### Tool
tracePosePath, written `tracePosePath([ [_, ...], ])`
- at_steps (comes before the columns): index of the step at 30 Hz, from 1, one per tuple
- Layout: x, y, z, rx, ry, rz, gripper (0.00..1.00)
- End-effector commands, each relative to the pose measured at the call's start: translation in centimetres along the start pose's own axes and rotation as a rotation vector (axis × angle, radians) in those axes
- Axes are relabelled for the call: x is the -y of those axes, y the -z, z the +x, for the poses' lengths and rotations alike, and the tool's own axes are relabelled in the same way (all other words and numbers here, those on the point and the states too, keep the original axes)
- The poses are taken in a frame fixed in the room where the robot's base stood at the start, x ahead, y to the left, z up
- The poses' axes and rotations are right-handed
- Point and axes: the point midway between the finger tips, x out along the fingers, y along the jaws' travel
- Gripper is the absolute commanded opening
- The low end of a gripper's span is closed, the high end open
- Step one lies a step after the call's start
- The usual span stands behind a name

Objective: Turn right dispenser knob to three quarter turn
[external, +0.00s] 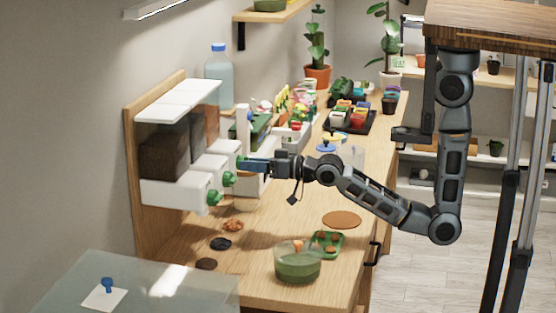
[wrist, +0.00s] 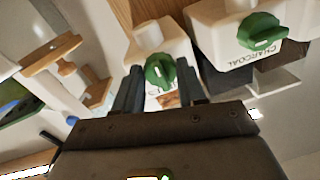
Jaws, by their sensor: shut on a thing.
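The dispenser (external: 165,195) is a row of white units with dark contents on a wooden back board, each with a green knob at its front. The right dispenser knob (wrist: 160,70) is between my fingers in the wrist view. My gripper (wrist: 160,88) is shut on it, reaching in from the right in the external view, where the gripper (external: 245,164) hides most of this far knob. The middle knob (external: 228,179) and the near knob (external: 214,197) are free. In the wrist view a neighbouring unit reads CHARCOAL and has its own green knob (wrist: 262,32). The held knob's exact angle is hard to tell.
On the wooden counter below are a green bowl (external: 298,266), a small green tray (external: 328,244), a brown round mat (external: 341,220) and small dark and brown piles. A water bottle (external: 218,72) stands behind the dispenser. Potted plants and a dark tray (external: 350,122) are farther back.

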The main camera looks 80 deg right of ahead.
Motion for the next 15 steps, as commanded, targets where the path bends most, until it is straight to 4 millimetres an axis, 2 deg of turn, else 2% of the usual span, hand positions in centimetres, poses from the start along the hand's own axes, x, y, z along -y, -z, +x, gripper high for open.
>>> tracePosePath([
  [15,0.03,-0.48,0.01,-0.03,0.003,0.486,0.1],
])
